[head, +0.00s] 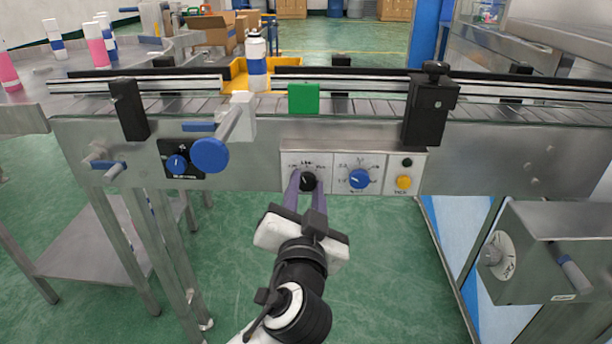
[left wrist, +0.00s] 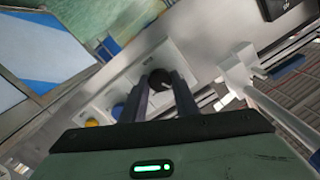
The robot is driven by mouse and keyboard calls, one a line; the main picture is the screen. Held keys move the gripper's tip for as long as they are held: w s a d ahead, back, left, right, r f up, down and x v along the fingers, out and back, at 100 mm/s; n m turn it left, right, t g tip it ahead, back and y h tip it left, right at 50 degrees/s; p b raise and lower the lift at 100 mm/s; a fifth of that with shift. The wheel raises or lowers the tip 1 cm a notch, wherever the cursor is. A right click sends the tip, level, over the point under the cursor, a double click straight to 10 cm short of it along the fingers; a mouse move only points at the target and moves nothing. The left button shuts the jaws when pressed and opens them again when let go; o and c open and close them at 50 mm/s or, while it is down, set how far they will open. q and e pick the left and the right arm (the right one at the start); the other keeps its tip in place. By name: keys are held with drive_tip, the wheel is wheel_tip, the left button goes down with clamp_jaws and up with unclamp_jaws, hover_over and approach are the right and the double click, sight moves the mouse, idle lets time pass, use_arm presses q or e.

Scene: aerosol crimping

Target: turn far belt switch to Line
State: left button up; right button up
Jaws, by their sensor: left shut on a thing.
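The belt switch is a black knob (head: 308,182) on a white panel (head: 328,160) on the front of the conveyor. Labels sit above it, too small to read surely. My left gripper (head: 307,184) reaches up from below with its purple fingers around the knob and is shut on it. The left wrist view also shows the black knob (left wrist: 160,80) between the two fingertips (left wrist: 163,84). The knob's white mark shows there, but I cannot tell which label it points at. My right gripper is not in view.
A blue knob (head: 359,179) and a yellow button (head: 404,182) sit to the right on the panel. A large blue handwheel (head: 210,155) sticks out at the left. A white bottle (head: 257,62) stands at the belt behind a green block (head: 303,98). A grey box (head: 550,250) is at the right.

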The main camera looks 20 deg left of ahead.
use_arm(q)
drive_tip(key=shift+r+m+p, duration=0.15)
drive_tip(key=shift+m+p, duration=0.5)
drive_tip(key=shift+m, duration=0.15)
drive_tip(key=shift+m+p, duration=0.7)
drive_tip(key=shift+m, duration=0.2)
drive_tip(key=shift+m+p, duration=0.3)
drive_tip(key=shift+m, duration=0.1)
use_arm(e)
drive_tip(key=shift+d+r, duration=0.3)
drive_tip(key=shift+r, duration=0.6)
use_arm(q)
drive_tip(key=o, duration=1.1)
drive_tip(key=shift+c, duration=0.2)
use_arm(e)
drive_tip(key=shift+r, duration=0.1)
use_arm(q)
drive_tip(key=shift+s+f, duration=0.1)
drive_tip(key=shift+f, duration=0.1)
